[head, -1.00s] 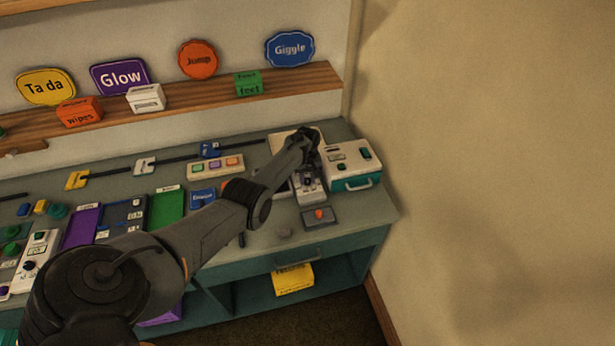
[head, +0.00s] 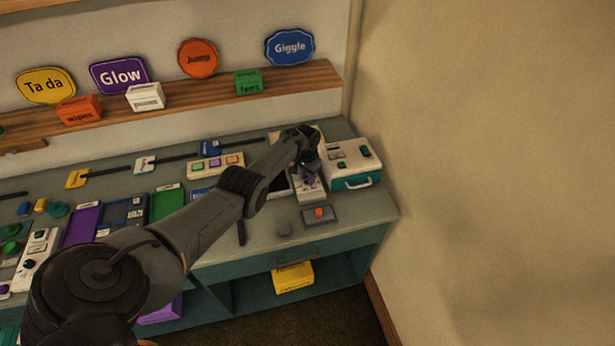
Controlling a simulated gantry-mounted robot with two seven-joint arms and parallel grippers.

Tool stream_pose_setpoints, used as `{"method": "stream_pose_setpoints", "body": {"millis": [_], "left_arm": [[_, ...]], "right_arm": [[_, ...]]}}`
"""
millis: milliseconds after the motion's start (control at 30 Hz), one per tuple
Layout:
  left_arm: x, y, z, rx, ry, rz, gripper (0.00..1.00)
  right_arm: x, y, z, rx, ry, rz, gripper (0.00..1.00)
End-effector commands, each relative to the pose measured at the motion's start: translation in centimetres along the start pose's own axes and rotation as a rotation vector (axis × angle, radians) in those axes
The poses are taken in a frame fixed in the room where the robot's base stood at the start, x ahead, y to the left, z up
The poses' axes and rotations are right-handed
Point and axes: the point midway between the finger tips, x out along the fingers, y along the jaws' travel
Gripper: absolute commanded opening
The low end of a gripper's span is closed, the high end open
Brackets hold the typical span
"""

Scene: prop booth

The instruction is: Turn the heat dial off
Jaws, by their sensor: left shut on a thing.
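My left arm reaches across the bench from the lower left. Its gripper (head: 308,172) points down at the small pale control panel (head: 311,195) near the right end of the bench. The gripper is shut on a small part there, which I take to be the heat dial. The fingers and wrist hide the dial, so its pointer and setting cannot be read. My right gripper is not in view.
A white and teal box with a handle (head: 351,163) stands close to the right of the gripper. A dark plate with an orange-red button (head: 319,214) lies in front. A three-button panel (head: 215,165) sits behind the forearm. A wooden shelf (head: 200,102) runs along the wall.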

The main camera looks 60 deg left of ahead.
Motion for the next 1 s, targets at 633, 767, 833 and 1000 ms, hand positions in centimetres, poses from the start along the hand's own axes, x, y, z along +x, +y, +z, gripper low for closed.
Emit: {"method": "stream_pose_setpoints", "body": {"millis": [633, 767, 833, 1000], "left_arm": [[-0.04, 0.0, 0.0, 0.189, -0.001, 0.0, 0.01], [-0.04, 0.0, 0.0, 0.189, 0.0, 0.0, 0.01], [-0.04, 0.0, 0.0, 0.189, 0.0, 0.0, 0.01], [-0.04, 0.0, -0.01, 0.188, 0.0, 0.0, 0.45]], "right_arm": [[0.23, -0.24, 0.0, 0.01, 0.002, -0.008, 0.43], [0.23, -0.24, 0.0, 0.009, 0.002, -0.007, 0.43], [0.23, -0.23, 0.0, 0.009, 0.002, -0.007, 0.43], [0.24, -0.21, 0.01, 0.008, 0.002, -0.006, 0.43]]}}
